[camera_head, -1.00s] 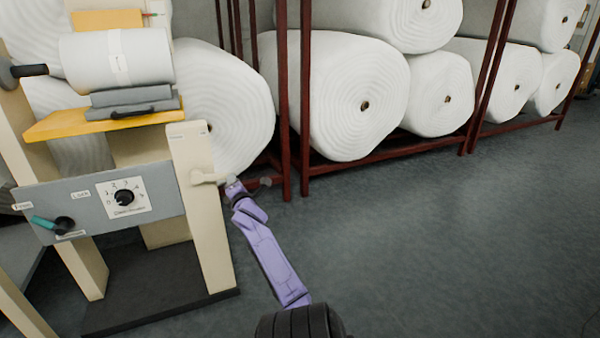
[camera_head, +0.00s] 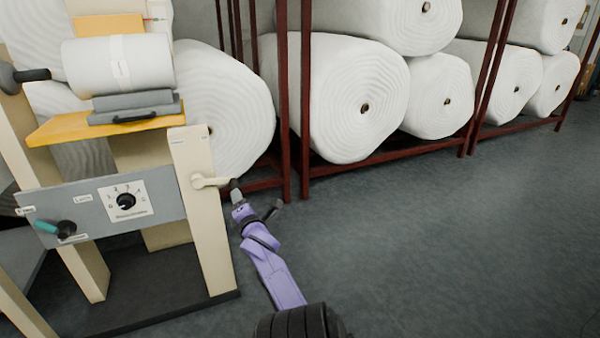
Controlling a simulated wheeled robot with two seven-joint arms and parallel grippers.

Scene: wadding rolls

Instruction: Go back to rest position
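A single purple arm of mine comes up from the bottom centre and leans left; I take it as my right arm. Its gripper (camera_head: 254,196) appears open, with one grey finger pointing up and a darker one out to the right. I see nothing between the fingers. It is beside the cream lever (camera_head: 207,182) on the right leg of the machine (camera_head: 205,235). My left gripper is not in view.
The machine has a grey panel with a dial (camera_head: 126,201), a yellow shelf (camera_head: 100,124) and a white roll (camera_head: 117,62). Large wadding rolls (camera_head: 350,100) lie on a dark red rack (camera_head: 305,150) behind. The grey floor (camera_head: 430,240) at right is clear.

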